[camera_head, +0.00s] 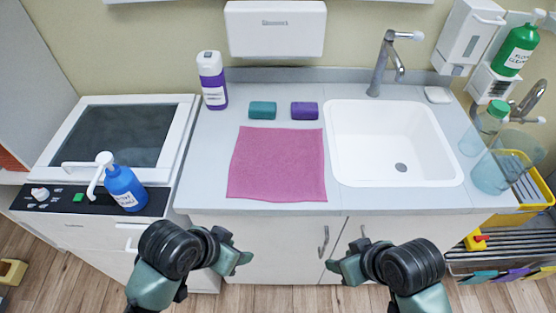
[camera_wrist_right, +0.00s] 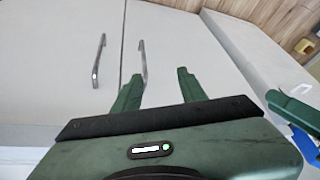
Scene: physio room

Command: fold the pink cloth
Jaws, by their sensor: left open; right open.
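The pink cloth (camera_head: 277,165) lies flat and spread out on the counter, left of the sink, with its front edge near the counter's front edge. My left gripper (camera_head: 241,250) is open and empty in front of the counter, below the cloth's front left side. My right gripper (camera_head: 345,255) is open and empty in front of the cabinet doors, below the sink. In the right wrist view its two fingers (camera_wrist_right: 158,90) stand apart with nothing between them. Neither gripper touches the cloth.
A teal block (camera_head: 262,110) and a purple block (camera_head: 304,111) sit just behind the cloth. A white bottle with a purple label (camera_head: 213,80) stands at the back left. The sink (camera_head: 395,145) is on the right. A blue pump bottle (camera_head: 124,187) stands on the appliance at left.

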